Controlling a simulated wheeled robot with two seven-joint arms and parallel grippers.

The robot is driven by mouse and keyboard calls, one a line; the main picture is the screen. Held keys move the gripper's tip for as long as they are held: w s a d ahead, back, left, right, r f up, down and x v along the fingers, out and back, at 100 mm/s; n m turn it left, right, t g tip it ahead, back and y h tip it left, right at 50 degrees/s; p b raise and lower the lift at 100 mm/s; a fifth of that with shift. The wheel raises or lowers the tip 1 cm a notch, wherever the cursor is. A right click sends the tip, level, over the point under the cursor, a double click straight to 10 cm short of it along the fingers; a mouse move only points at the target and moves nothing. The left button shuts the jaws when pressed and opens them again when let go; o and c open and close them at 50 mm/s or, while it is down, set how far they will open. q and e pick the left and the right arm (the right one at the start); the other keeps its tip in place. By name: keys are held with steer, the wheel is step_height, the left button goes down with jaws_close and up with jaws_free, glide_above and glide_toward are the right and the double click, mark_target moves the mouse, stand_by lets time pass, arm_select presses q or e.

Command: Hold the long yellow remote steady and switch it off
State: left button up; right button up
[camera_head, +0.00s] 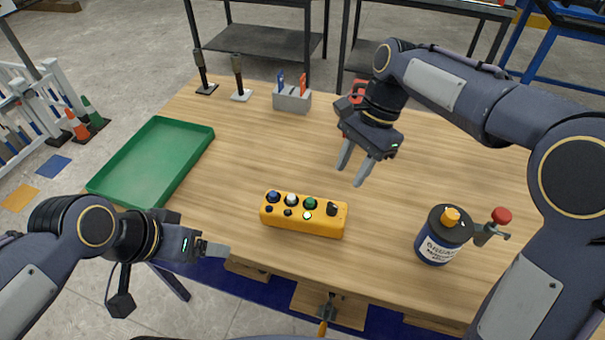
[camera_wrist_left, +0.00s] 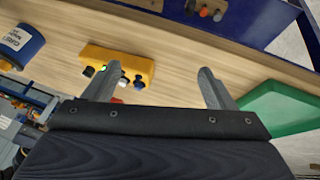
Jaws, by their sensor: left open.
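The long yellow remote (camera_head: 303,215) lies on the wooden table near its front edge. It has blue, white, green and black knobs or buttons on top, and one small light glows green-white. The remote also shows in the left wrist view (camera_wrist_left: 118,65), beyond the fingers. My left gripper (camera_head: 222,250) is open and empty, left of the remote and apart from it; its two spread fingers show in the left wrist view (camera_wrist_left: 158,85). My right gripper (camera_head: 353,166) is above the table behind and right of the remote, fingers apart, with nothing between them.
A green tray (camera_head: 185,172) lies at the left. A blue grease can (camera_head: 436,245) stands at the right front beside a red-knobbed part (camera_head: 501,216). A grey holder (camera_head: 292,101) with tools stands at the back, near two dark upright tools (camera_head: 238,78). The table between is clear.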

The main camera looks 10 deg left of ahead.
arm_select(q)
steer(key=shift+o, duration=1.1)
steer(key=w+d+m+g+y, duration=0.1)
steer(key=w+d+m+g, duration=0.1)
steer(key=w+m, duration=0.6)
steer(key=shift+w+d+r+m+g+y, duration=0.3)
steer(key=shift+w+d+r+m+g, duration=0.1)
steer(key=shift+d, duration=0.2)
steer(key=m+g+y, duration=0.2)
steer(key=m, duration=0.7)
glide_above(283, 203)
steer(key=f, duration=0.3)
steer(key=shift+s+a+f, duration=0.15)
steer(key=shift+s+f, duration=0.05)
steer(key=shift+f, duration=0.05)
steer(key=shift+w+d+f, duration=0.1)
steer(key=shift+d+f, duration=0.1)
steer(key=shift+f, duration=3.85)
